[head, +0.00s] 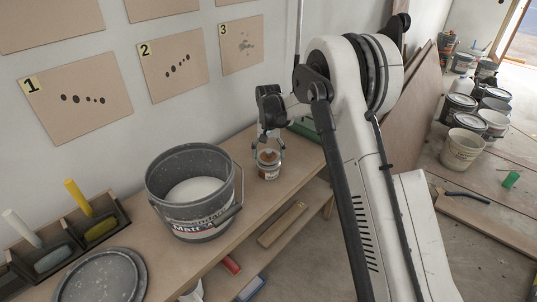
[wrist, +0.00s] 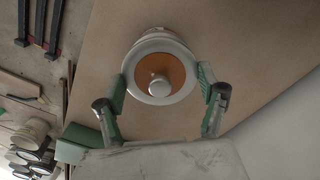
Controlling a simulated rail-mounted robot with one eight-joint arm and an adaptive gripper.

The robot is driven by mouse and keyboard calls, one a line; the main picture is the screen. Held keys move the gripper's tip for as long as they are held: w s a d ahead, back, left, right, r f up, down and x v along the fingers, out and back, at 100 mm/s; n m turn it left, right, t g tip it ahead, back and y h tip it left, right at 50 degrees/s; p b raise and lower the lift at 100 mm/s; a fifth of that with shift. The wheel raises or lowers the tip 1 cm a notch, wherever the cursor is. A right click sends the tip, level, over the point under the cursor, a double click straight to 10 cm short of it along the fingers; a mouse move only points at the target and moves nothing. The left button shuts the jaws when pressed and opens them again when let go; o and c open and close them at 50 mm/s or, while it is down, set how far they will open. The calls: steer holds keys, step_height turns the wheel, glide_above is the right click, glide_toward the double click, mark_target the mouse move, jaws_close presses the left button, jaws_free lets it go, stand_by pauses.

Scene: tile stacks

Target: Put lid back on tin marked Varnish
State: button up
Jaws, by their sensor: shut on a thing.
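A small tin (head: 268,173) stands on the bench; its marking is too small to read. It also shows from above in the wrist view (wrist: 155,33). A round piece with a pale rim, orange-brown face and silvery knob, apparently the lid (wrist: 181,73), is over the tin. My gripper (head: 269,158) points down at the tin's top. In the wrist view, its green-padded fingers (wrist: 161,86) are closed on opposite sides of the pale rim. I cannot tell whether the lid touches the tin or hangs just above it.
A large grey bucket (head: 179,222) marked "Matt" stands left of the tin, with a big grey round lid (head: 100,281) nearer the front. Brushes in a dark tray (head: 115,221) are at far left. The wooden bench (head: 249,207) is clear right around the tin. The wall is close behind.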

stand_by(0.4)
steer(key=o, duration=1.2)
steer(key=shift+c, duration=0.2)
steer(key=shift+r+p, duration=1.25)
steer(key=shift+r, duration=2.25)
jaws_close()
steer(key=shift+f+b, duration=1.7)
steer(key=shift+f, duration=0.85)
